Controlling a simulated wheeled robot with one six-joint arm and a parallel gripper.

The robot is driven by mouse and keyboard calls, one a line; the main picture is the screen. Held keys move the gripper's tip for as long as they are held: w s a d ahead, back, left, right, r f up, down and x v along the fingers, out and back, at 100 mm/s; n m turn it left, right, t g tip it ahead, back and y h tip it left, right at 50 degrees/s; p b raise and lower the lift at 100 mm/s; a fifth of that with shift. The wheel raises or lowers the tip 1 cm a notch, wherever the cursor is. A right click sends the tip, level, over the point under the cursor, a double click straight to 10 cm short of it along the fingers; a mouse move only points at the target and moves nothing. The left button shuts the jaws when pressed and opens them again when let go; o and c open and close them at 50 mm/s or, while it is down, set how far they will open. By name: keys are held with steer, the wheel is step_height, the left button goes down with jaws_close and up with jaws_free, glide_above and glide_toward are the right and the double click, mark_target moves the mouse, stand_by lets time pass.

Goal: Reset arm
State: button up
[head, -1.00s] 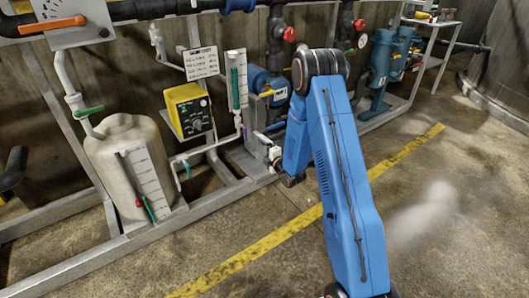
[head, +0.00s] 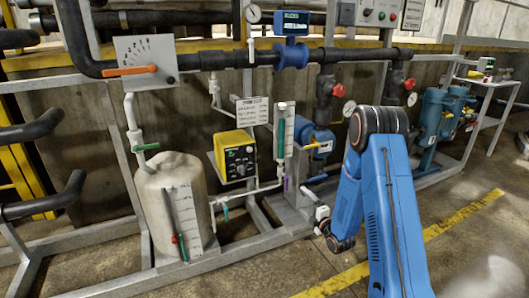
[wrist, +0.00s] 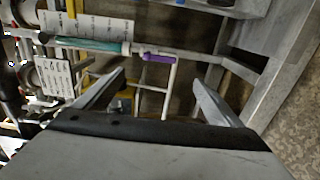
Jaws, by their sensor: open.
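My blue arm (head: 395,215) stands at the right of the head view, bent at a dark elbow. Its forearm folds down toward the pipe rack. Beyond the fingers are a purple valve handle (wrist: 160,58) and a teal-filled gauge tube (wrist: 85,43). I see no contact with either.
A beige tank (head: 172,210) with a scale stands at left. A yellow pump unit (head: 236,155) and a blue motor (head: 315,140) are on the grey frame. An orange lever (head: 130,70) is on the upper pipe. Open floor lies right of the frame.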

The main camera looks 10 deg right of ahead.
step_height(320, 180, up, 12)
steer(key=s+d+m+g+h, duration=0.1)
steer(key=s+m+g+h, duration=0.2)
steer(key=m, duration=0.2)
steer(key=s+d+r+m+g+h, duration=0.25)
steer(key=s+r+m, duration=0.35)
steer(key=s+r, duration=0.4)
steer(key=s+a+r+m+g, duration=0.2)
steer(key=s+m, duration=0.3)
steer(key=s, duration=1.4)
steer(key=s+a+r+m+g, duration=0.2)
steer(key=s+m+g, duration=0.2)
steer(key=s, duration=1.6)
steer(key=shift+s+r+m+g, duration=0.15)
steer(key=shift+m+g, duration=0.2)
steer(key=shift+m, duration=0.45)
